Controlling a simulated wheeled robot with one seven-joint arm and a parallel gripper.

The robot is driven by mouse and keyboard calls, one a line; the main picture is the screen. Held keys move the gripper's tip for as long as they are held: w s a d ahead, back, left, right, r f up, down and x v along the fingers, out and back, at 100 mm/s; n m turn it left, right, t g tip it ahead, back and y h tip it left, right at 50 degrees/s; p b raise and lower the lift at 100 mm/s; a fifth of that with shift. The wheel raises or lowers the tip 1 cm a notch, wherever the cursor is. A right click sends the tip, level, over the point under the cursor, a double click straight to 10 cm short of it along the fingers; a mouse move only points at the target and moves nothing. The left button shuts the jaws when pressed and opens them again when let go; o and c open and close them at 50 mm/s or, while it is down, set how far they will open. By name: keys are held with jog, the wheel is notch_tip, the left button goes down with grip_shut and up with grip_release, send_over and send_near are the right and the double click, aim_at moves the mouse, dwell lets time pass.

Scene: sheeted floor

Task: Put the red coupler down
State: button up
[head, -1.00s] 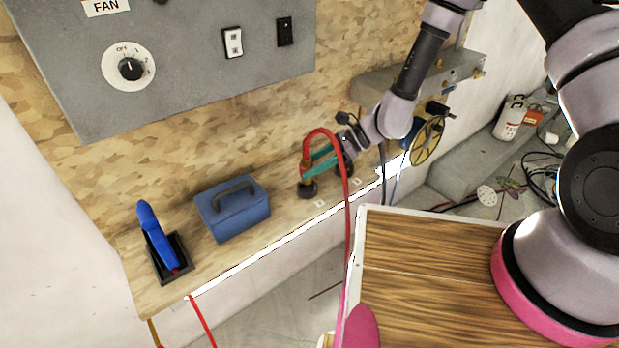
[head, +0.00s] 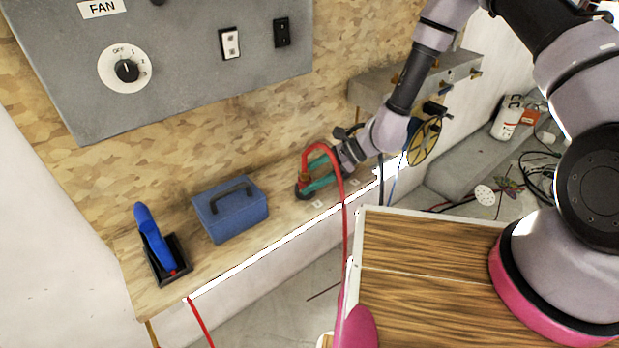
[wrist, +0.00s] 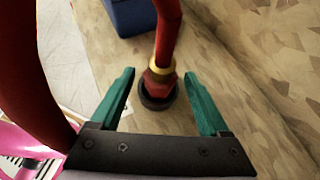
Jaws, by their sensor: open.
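The red coupler (wrist: 160,84), with a brass collar at the end of a red hose, stands in a round black holder (wrist: 157,102) on the wooden shelf. It also shows in the head view (head: 305,177). My gripper (wrist: 159,74) has its two teal fingers spread apart, one on each side of the coupler. In the wrist view there is a clear gap between each finger and the coupler. In the head view my gripper (head: 309,176) reaches in from the right, low over the shelf.
A blue toolbox (head: 231,210) stands left of the holder, and a blue-handled tool in a black stand (head: 165,262) is farther left. The red hose (head: 345,235) arches over my gripper and hangs past the shelf edge. A grey panel (head: 190,60) is above.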

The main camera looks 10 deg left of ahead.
jog(key=shift+r, duration=0.15)
jog(key=v, duration=1.2)
jog(key=w+d+r+n+t+h, duration=0.1)
jog(key=d+r+n+t+h, duration=0.15)
jog(key=d+r, duration=0.65)
jog(key=d+r+n+t+h, duration=0.1)
jog(key=d+r+n+h, duration=0.2)
jog(key=r, duration=1.2)
jog(key=s+d+r+n+t+h, duration=0.1)
jog(key=s+d+r+n+t, duration=0.1)
jog(key=s+d+r, duration=0.3)
jog(key=s+d+r+n+t+h, duration=0.2)
jog(key=s+d+r+t, duration=0.3)
jog(key=d+r, duration=0.6)
jog(key=shift+s+r, duration=0.25)
jog(key=shift+s, duration=0.2)
jog(key=shift+t, duration=0.25)
